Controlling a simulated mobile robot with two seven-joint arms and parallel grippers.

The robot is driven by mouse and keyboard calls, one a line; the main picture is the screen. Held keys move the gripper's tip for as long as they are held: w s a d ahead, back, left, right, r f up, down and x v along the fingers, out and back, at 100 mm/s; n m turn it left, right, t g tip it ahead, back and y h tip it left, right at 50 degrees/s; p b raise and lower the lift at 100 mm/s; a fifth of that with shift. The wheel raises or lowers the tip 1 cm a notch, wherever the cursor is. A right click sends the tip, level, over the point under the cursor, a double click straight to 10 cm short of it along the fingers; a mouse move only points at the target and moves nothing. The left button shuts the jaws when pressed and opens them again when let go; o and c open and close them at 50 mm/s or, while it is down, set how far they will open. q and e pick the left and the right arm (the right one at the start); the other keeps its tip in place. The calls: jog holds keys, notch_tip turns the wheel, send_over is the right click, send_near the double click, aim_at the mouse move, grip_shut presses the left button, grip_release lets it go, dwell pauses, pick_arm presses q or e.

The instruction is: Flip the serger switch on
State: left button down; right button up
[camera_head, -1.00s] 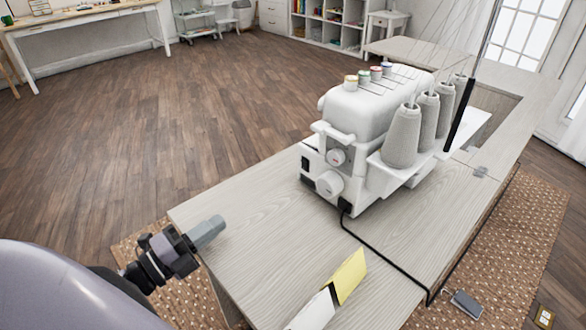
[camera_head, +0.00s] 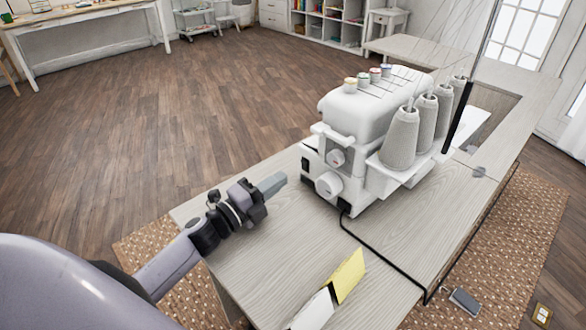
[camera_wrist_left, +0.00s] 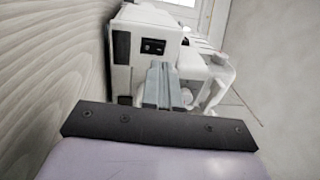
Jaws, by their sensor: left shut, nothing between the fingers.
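The white serger (camera_head: 372,120) stands on the wooden cabinet top in the head view, with thread cones on its right side. A small black switch panel (camera_head: 305,165) is on its near left end, above the power cord. My left gripper (camera_head: 278,182) is shut and empty, a short gap to the left of that panel, pointing at it. In the left wrist view the shut fingers (camera_wrist_left: 163,82) reach toward the serger's end face (camera_wrist_left: 150,60), and the dark switch panel (camera_wrist_left: 153,46) shows just above their tips. The switch's position is too small to tell. My right gripper is not in view.
The cabinet top (camera_head: 270,245) is clear around the gripper. A yellow and white folded item (camera_head: 347,277) lies near the front.

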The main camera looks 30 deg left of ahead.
aim_at(303, 163)
pick_arm(q)
jog(key=shift+x, duration=2.65)
jog(key=shift+w+d+r+p, duration=0.1)
jog(key=shift+w+r+p, duration=0.15)
jog(key=shift+r+p, duration=0.65)
jog(key=shift+f, duration=0.35)
jog(key=shift+w, duration=0.1)
jog(key=shift+d, duration=0.1)
